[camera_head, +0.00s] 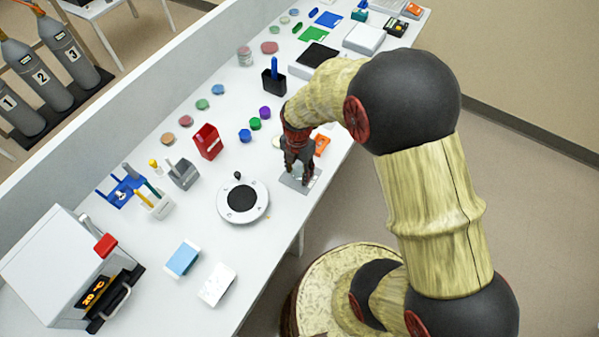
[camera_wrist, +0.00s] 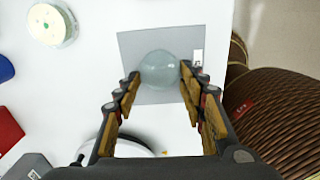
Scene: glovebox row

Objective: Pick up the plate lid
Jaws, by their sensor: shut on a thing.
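A pale, see-through round plate lid (camera_wrist: 160,68) shows in the wrist view between the fingertips of my gripper (camera_wrist: 160,80). The fingertips touch its left and right edges, and my gripper is shut on it. A grey square pad (camera_wrist: 138,45) lies beneath it on the white table. In the head view my gripper (camera_head: 299,177) points down over the same grey pad (camera_head: 292,183) near the table's front edge, and the lid is hidden by the fingers. I cannot tell whether the lid touches the pad or is a little above it.
A round cream-filled dish (camera_wrist: 50,24) lies beside the pad, left in the wrist view. A round white device with a black top (camera_head: 242,200) stands left of my gripper in the head view. A red holder (camera_head: 208,142) and a black holder (camera_head: 273,82) stand farther back.

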